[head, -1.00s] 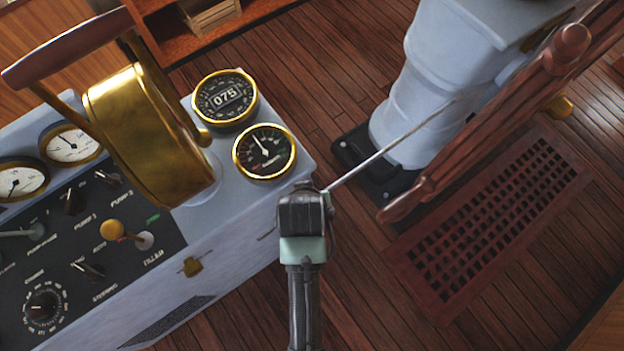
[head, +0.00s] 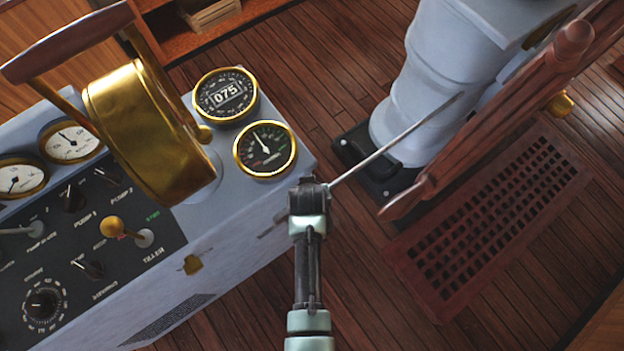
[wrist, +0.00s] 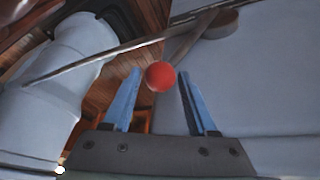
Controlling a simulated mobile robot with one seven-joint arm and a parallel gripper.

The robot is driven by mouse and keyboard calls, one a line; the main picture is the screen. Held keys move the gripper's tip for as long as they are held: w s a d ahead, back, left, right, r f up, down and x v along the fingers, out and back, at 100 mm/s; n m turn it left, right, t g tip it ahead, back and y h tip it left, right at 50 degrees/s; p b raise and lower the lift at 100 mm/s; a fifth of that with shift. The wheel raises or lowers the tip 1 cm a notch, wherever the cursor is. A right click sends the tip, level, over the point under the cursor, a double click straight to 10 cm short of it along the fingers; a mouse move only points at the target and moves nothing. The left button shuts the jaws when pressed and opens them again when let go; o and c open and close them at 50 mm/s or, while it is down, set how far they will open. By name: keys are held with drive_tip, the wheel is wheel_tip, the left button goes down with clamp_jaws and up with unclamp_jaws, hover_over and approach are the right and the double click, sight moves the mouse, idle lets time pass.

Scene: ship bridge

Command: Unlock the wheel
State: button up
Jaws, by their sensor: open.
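The wooden wheel (head: 480,125) stands at the right in the head view, its spokes and rim partly cut off, in front of a pale pedestal (head: 420,75). In the wrist view, a red ball knob (wrist: 160,76) sits at the end of a short lever (wrist: 190,42) with a round hub (wrist: 221,23) beside a pale surface. My gripper (wrist: 160,73) is open, its two blue fingers on either side of the knob. I cannot tell whether they touch it. The head view shows my arm's end beside the console corner; the fingers and the knob are hidden there.
The console (head: 230,235) with gauges, switches and a brass telegraph (head: 150,130) fills the left. A thin metal rod (head: 395,143) slants from my arm's end toward the pedestal and crosses the wrist view. A floor grating (head: 490,220) lies at right. Bare planks lie below.

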clamp_jaws()
idle(1.4)
